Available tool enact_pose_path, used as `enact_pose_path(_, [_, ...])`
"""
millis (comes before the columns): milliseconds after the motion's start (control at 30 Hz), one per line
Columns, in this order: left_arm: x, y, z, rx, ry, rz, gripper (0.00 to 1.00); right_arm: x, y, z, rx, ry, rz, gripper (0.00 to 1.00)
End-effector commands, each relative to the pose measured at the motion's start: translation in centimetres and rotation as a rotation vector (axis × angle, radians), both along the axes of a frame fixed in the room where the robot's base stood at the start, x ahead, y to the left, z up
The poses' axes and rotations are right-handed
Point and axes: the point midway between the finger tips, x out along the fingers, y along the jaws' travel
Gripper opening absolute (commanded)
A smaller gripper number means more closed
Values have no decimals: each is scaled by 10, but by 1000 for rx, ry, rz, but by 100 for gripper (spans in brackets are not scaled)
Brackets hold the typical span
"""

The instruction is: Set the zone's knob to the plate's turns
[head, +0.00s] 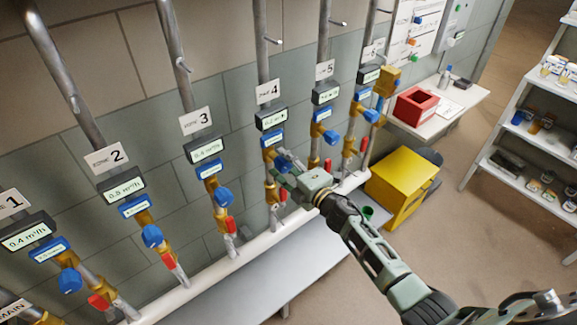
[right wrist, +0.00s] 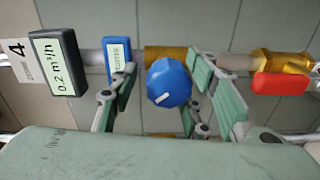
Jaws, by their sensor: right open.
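My right gripper (head: 283,168) is at the zone 4 pipe. In the right wrist view its fingers (right wrist: 162,92) are open on both sides of the blue knob (right wrist: 168,83), with gaps visible between pads and knob. The knob has a white pointer mark. Beside it is a blue-framed plate (right wrist: 119,58), its text too small to read, partly covered by a finger. The zone 4 meter (right wrist: 57,62) reads 0.2 m³/h. My left gripper is not in view.
Neighbouring pipes carry similar blue knobs, such as zone 3's (head: 222,196) and zone 5's (head: 331,137). A red lever (right wrist: 281,84) sits along the zone 4 pipe. A grey bench (head: 270,275), yellow box (head: 405,180) and red bin (head: 416,106) stand nearby.

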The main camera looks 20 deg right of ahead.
Motion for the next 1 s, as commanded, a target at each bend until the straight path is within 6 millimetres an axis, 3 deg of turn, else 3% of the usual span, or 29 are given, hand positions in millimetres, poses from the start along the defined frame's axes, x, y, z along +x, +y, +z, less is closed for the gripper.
enact_pose_path(167, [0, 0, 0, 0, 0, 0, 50, -19, -8, -2, -2, 4, -2, 43])
enact_pose_path(400, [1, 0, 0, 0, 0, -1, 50, -69, -24, 0, -1, 3, 1, 43])
enact_pose_path(600, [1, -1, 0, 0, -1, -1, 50, -99, -36, 2, 0, 1, 0, 43])
enact_pose_path(1000, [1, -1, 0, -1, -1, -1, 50, -111, -40, 4, 1, -2, 1, 43])
